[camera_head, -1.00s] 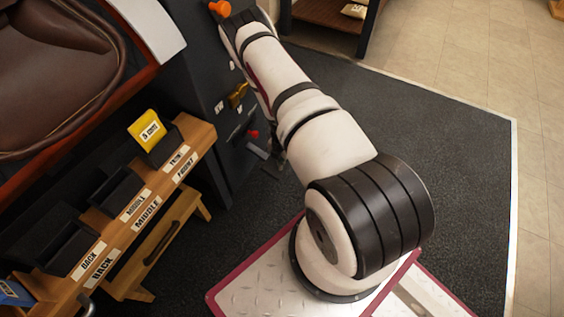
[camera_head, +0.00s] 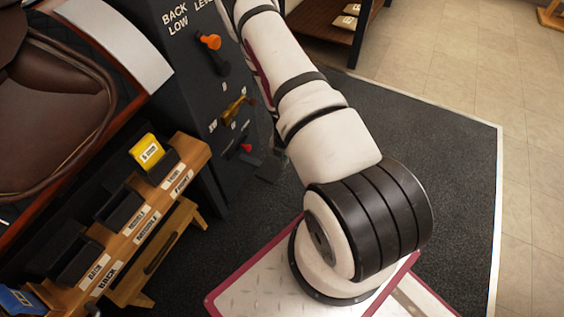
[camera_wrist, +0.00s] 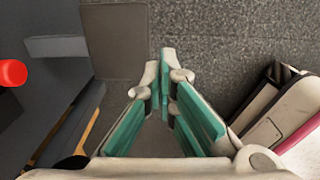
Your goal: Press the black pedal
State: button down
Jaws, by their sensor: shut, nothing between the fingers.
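The black pedal (camera_head: 270,166) sticks out low from the dark control panel, close beside my arm in the head view. In the wrist view it appears to be the dark flat plate (camera_wrist: 115,40) at upper left, above and left of my fingertips. My gripper (camera_wrist: 170,72) is shut and empty, its teal-padded fingers pointing over the dark mat, apart from the plate. The head view shows my arm reaching up past the panel, but its gripper end is hidden there.
The panel (camera_head: 190,70) carries an orange-knobbed lever (camera_head: 210,42), a yellow handle (camera_head: 235,107) and a red knob (camera_head: 246,148), also in the wrist view (camera_wrist: 12,73). A wooden bin rack (camera_head: 140,225) stands left. Dark mat (camera_head: 430,140) lies open at right.

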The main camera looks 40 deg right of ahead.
jog(key=shift+w, duration=0.1)
dwell(0.5)
notch_tip(320, 180, up, 8)
send_over(273, 169)
jog(key=shift+f, duration=0.25)
notch_tip(273, 169, down, 14)
jog(key=b, duration=0.5)
jog(key=shift+b, duration=0.4)
